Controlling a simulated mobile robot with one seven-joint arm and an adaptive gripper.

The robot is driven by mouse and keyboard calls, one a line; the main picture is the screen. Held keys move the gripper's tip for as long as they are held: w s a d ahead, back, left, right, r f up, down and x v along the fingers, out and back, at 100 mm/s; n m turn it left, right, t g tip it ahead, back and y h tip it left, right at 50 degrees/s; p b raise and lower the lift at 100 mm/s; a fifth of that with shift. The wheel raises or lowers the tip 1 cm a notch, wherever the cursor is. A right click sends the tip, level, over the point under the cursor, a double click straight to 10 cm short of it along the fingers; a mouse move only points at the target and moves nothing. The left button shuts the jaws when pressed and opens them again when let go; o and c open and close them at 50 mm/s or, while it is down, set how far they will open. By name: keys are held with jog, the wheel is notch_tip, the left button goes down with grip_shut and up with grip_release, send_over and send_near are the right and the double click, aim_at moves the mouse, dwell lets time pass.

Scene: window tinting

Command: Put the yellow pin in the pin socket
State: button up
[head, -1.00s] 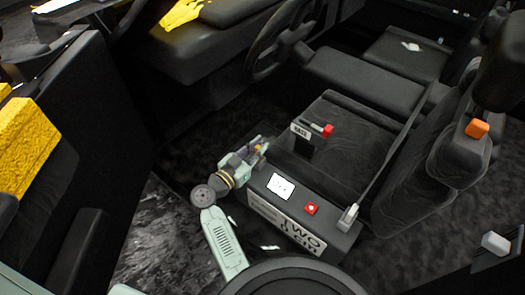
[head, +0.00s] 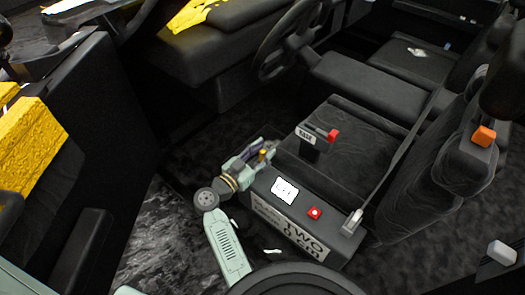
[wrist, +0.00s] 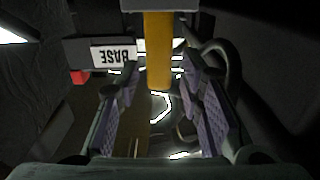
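In the wrist view the pin (wrist: 158,52) runs straight down from a grey block (wrist: 160,5) at the top edge. My gripper (head: 255,160) reaches it from the lower left. In the wrist view my gripper's (wrist: 160,85) two purple-padded fingers stand on either side of the pin, with a visible gap on each side, so it looks open. I cannot make out the pin socket for certain in either view.
The dark box (head: 333,251) carries a white label (head: 285,191), a red button (head: 314,212) and a "TWO" sign. A BASE-labelled post with a red handle (head: 333,135) stands close to my gripper. The seat (head: 350,150) and steering wheel (head: 285,40) lie beyond.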

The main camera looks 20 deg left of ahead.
jog(key=shift+r, duration=0.15)
jog(key=b+v, duration=0.1)
jog(key=v, duration=1.1)
jog(key=shift+b, duration=0.3)
jog(key=shift+r, duration=0.1)
